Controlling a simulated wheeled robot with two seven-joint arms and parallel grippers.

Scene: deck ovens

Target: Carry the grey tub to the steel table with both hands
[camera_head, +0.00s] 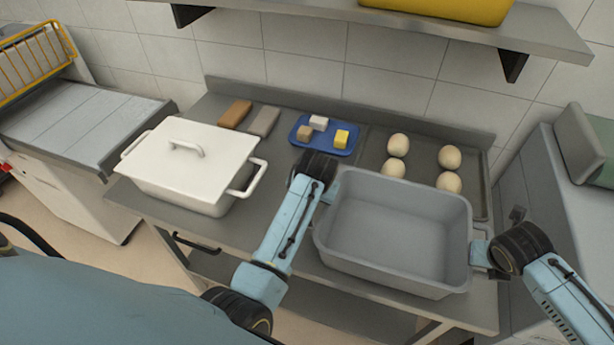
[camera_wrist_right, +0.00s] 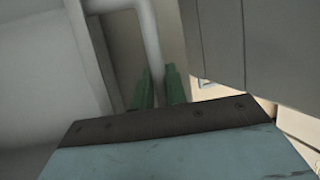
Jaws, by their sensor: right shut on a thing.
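The grey tub (camera_head: 385,270) is empty and upright, over the front right part of the steel table (camera_head: 225,232). I cannot tell whether its base touches the table top. My right gripper (camera_head: 484,254) is at the tub's right end. In the right wrist view, its green fingers (camera_wrist_right: 159,78) are on either side of the tub's pale handle bar, shut on it. My left gripper (camera_head: 328,192) is at the tub's left end, close to the rim. Its fingertips are hidden by the wrist, so its grip does not show.
A white lidded container (camera_head: 190,155) stands left on the table. A blue tray (camera_head: 325,136) with small blocks and a baking tray (camera_head: 421,165) with several dough balls lie behind the tub. A shelf (camera_head: 420,28) overhangs the back. A grey cabinet (camera_head: 545,165) stands close on the right.

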